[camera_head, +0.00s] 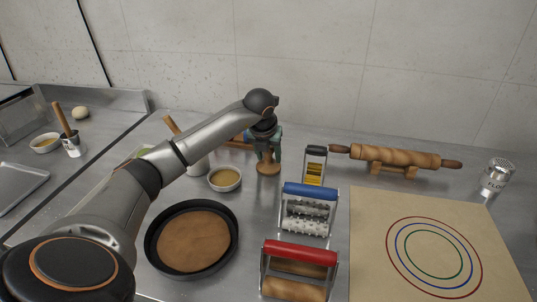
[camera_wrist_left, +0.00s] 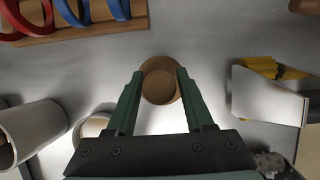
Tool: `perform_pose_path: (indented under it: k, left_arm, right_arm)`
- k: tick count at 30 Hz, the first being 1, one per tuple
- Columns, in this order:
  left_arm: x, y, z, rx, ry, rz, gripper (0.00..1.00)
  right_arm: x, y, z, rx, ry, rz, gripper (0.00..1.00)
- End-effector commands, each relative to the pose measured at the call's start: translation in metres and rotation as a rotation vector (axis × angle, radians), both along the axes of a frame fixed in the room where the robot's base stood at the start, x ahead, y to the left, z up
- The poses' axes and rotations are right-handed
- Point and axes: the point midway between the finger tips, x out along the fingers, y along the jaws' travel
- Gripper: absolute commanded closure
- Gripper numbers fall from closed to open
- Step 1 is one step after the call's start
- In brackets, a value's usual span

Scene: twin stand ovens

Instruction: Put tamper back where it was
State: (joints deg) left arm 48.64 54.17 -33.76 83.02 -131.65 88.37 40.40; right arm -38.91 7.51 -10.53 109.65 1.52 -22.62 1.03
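The tamper (camera_head: 268,167) is a light wooden piece with a round, wider foot. It stands upright on or just over the steel counter, behind the blue-handled roller. My left gripper (camera_head: 268,146) points down over it with a green finger on either side. Whether the foot bears on the counter is hard to tell. My right gripper is in neither view.
Close by are a small bowl (camera_head: 224,179), a metal container (camera_wrist_left: 28,131), a rack with coloured rings (camera_wrist_left: 70,30) and a scraper-like tool (camera_head: 314,166). A pan (camera_head: 153,247), blue-handled roller (camera_head: 309,192), red-handled roller (camera_head: 299,252), rolling pin (camera_head: 397,157), shaker (camera_head: 496,177) and mat (camera_head: 370,205) lie around.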

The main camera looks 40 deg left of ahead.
Motion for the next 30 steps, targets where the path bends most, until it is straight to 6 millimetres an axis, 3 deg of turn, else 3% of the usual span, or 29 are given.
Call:
perform_pose_path:
  k: [4,15,30]
  left_arm:
    - [0.0,0.0,0.0,0.0,0.001,0.0,0.3]
    - [-0.002,-0.001,0.009,0.0,-0.001,0.0,0.3]
    - [-0.035,-0.02,0.099,0.0,-0.004,-0.001,0.3]
  right_arm:
    - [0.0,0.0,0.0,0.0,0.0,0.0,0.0]
    - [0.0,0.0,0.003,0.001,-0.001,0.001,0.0]
    - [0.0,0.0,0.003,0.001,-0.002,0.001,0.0]
